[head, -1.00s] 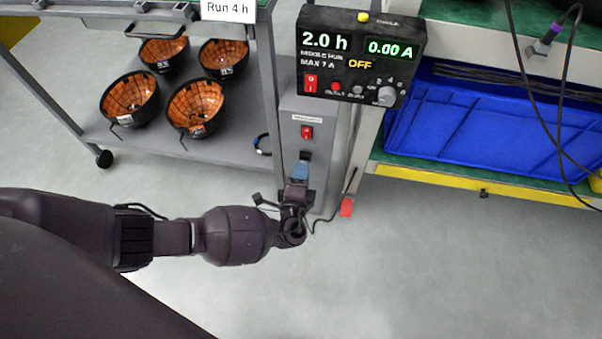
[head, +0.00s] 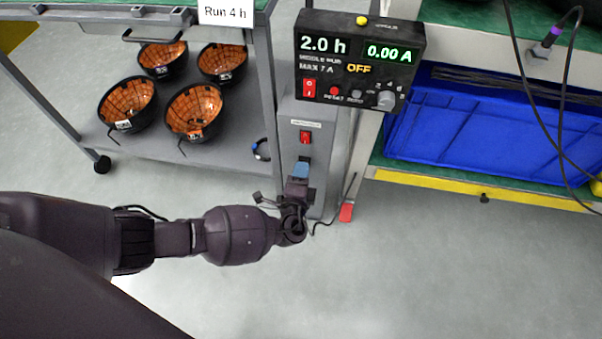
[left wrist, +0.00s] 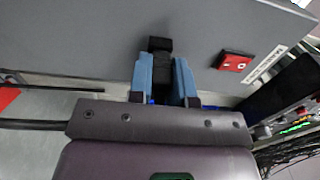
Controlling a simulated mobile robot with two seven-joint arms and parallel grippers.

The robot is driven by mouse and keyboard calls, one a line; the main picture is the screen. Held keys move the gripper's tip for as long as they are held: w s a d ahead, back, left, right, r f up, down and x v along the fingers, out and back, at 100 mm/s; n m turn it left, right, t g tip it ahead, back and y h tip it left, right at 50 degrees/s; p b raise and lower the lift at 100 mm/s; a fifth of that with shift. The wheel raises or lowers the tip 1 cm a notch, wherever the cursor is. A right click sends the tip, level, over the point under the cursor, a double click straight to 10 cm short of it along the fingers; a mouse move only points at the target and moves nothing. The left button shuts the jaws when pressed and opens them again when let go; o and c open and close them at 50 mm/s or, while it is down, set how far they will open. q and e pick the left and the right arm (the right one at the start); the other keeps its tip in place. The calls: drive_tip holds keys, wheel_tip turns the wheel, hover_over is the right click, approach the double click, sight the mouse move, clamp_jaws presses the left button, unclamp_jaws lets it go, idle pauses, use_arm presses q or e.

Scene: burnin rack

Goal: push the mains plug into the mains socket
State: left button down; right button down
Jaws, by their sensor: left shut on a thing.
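The mains plug (left wrist: 161,72) is black and sits between the blue fingers of my left gripper (left wrist: 166,80) in the left wrist view. The gripper is shut on it. A black block, apparently the mains socket (left wrist: 160,44), is on the grey panel just beyond the plug. The two look in line and close together; I cannot tell whether the plug is seated. In the head view the left gripper (head: 299,172) is at the front of the grey column, below the red switch (head: 305,137). The fingers hide most of the plug there. My right gripper is not in view.
The timer box (head: 360,58) above reads 2.0 h, 0.00 A, OFF. A cart (head: 215,155) with several orange-lined black bowls stands left. A blue tray (head: 480,128) lies on the right shelf. A dark cable (head: 335,215) hangs beside the gripper. The floor in front is clear.

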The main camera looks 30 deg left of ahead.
use_arm(q)
drive_tip(key=c, duration=1)
unclamp_jaws()
drive_tip(key=shift+s+f, duration=0.15)
drive_tip(key=shift+f, duration=0.1)
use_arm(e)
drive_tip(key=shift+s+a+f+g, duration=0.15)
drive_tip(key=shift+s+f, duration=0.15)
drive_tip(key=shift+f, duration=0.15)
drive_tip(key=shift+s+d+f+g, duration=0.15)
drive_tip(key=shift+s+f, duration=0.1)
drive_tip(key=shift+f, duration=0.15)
use_arm(q)
drive_tip(key=shift+o, duration=0.2)
drive_tip(key=p+v, duration=0.2)
drive_tip(key=v, duration=0.8)
drive_tip(key=shift+s+r, duration=0.25)
drive_tip(key=shift+s, duration=0.05)
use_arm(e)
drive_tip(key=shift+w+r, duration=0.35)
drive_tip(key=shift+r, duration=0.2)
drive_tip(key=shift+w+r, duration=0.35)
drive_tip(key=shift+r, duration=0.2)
